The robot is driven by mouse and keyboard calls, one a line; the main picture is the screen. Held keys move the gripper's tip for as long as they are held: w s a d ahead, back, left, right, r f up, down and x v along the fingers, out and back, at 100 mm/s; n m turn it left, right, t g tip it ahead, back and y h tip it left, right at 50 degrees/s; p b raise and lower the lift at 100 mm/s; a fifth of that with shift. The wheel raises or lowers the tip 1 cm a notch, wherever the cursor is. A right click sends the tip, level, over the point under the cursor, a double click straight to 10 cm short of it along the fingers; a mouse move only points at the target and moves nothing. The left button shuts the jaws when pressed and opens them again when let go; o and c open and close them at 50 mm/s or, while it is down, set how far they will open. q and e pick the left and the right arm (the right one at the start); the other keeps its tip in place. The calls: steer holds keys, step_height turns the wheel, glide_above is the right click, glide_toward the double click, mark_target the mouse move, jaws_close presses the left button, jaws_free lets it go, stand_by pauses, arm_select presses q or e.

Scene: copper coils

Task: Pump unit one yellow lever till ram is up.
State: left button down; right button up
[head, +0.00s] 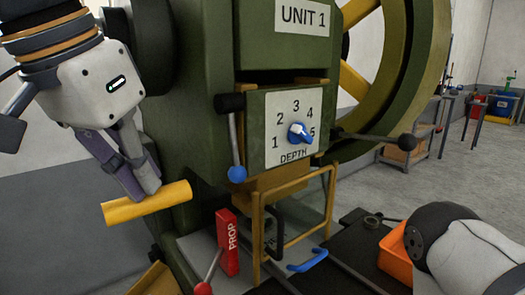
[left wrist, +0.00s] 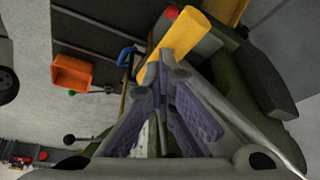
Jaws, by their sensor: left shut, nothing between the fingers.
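The green press marked UNIT 1 (head: 210,60) fills the middle of the head view. Its yellow lever (head: 147,203) sticks out to the left as a thick bar, tilted slightly up to the right. In the left wrist view the yellow lever (left wrist: 188,34) lies just past the fingertips. My left gripper (head: 148,193) is shut and empty, its fingertips pointing down at the lever's upper side; I cannot tell whether they touch it. A brownish block (head: 268,181), perhaps the ram, shows under the depth panel, partly behind the yellow guard frame (head: 259,230). My right gripper is out of view.
A DEPTH dial (head: 297,133) with a blue knob sits on the press front. A blue-tipped lever (head: 236,172) hangs left of it. A red PROP block (head: 228,243) stands below. An orange bin (head: 396,262) is at the lower right.

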arm_select(q)
steer(key=shift+w+a+f, duration=0.1)
steer(key=shift+w+f, duration=0.05)
steer(key=shift+f, duration=0.3)
steer(key=shift+w+a+f, duration=0.1)
steer(key=shift+f, duration=0.3)
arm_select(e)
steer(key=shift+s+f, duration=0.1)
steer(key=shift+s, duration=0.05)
arm_select(q)
steer(key=f, duration=0.1)
steer(key=w+a+f, duration=0.1)
steer(key=f, duration=0.1)
steer(key=w+f, duration=0.1)
steer(key=shift+w+a+f+b, duration=0.15)
steer(key=shift+a+b, duration=0.15)
steer(key=shift+w+a+f, duration=0.1)
steer(key=shift+w+f, duration=0.1)
steer(key=shift+f, duration=0.1)
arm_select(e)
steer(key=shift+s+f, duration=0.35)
